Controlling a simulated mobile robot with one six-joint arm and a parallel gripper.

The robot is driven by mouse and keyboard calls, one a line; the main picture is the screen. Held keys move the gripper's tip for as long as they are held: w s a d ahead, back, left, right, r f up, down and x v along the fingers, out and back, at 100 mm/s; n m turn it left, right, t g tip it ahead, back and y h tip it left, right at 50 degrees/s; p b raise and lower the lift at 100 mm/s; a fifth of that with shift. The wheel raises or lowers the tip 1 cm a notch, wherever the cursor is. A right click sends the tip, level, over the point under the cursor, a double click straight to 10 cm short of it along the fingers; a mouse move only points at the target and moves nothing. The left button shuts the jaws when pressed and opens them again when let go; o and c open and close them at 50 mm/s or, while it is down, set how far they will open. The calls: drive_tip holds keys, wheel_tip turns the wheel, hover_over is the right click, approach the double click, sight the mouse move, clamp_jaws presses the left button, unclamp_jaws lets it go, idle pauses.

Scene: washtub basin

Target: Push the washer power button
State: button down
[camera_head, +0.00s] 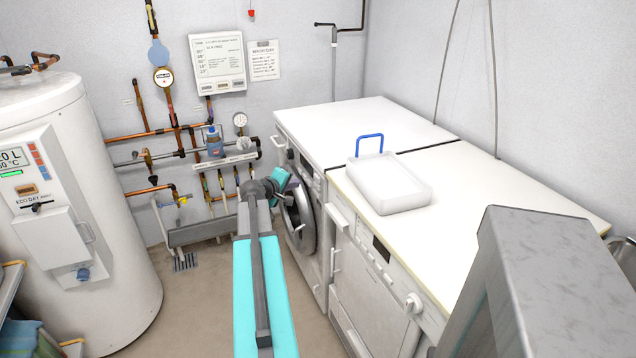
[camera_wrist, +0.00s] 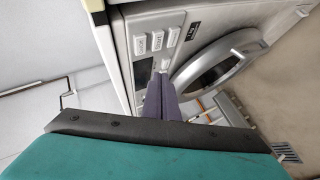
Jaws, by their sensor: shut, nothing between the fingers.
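The washer (camera_head: 285,130) is the white front-loader at the far end of the row, with a round grey door (camera_head: 304,222). In the wrist view its control panel (camera_wrist: 185,21) carries a row of three pale rectangular buttons (camera_wrist: 157,40), a dark display (camera_wrist: 143,73) and a small round knob beside it. I cannot tell which control is the power button. My gripper (camera_wrist: 159,80) is shut and empty, its dark fingers pointing at the panel near the display and covering part of it. Whether the tips touch is unclear. In the head view my arm's end hides part of the washer front.
A second white appliance (camera_head: 375,265) stands nearer, with a white tray (camera_head: 389,184) and blue handle on its top. A white boiler (camera_head: 110,130) stands at left. Pipes line the back wall. The floor (camera_head: 195,310) between is clear.

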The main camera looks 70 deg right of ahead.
drive_tip(key=shift+w+a, duration=0.65)
drive_tip(key=shift+w, duration=0.1)
